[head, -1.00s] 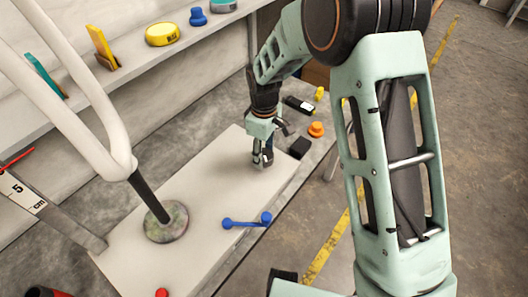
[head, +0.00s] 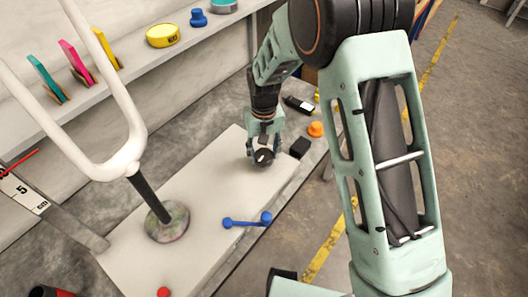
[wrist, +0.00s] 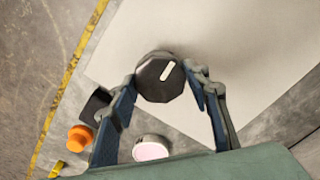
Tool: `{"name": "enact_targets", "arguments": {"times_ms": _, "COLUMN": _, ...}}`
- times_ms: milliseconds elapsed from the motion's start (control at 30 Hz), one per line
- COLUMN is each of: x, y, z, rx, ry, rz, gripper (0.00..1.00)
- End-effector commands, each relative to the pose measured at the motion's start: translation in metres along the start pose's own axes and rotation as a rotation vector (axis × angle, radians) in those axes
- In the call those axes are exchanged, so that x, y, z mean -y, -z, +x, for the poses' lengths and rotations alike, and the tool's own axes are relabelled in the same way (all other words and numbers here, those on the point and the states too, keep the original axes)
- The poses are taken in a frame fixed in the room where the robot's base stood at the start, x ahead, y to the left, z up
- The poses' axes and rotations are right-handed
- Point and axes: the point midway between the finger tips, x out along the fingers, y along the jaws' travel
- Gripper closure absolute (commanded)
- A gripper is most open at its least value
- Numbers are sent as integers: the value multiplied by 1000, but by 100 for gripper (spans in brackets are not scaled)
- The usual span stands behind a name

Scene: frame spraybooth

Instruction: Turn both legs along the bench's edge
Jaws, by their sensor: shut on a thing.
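The white fork (head: 118,168) stands legs-up at the left of the head view on a black stem (head: 150,199) rising from a round mottled base (head: 167,224) on the pale bench board (head: 215,193). Its two legs (head: 60,139) show spread apart; their upper ends are partly out of view. My gripper (head: 263,152) is at the board's far right end, apart from the fork. It is shut on a black faceted knob (head: 264,158) with a white mark. In the wrist view the knob (wrist: 158,82) sits between both fingers, its white mark slanting up to the right.
A blue two-ended piece (head: 246,221) lies by the board's near edge. An orange knob (head: 316,129), a black block (head: 300,147) and a black device (head: 298,104) lie beyond my gripper. A shelf (head: 130,67) at the back holds colored cards and a yellow tin (head: 163,36).

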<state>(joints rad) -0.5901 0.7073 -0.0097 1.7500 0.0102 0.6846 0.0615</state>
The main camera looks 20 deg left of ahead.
Motion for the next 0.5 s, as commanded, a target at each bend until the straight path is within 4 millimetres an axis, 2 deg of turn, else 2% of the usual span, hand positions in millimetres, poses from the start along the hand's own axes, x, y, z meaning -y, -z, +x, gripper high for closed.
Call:
{"name": "enact_targets", "arguments": {"times_ms": 200, "x": 0, "y": 1, "z": -1, "rx": -3, "ry": 0, "rz": 85, "gripper": 81}}
{"name": "enact_targets", "arguments": {"times_ms": 500, "x": 0, "y": 1, "z": -1, "rx": -3, "ry": 0, "rz": 121, "gripper": 81}}
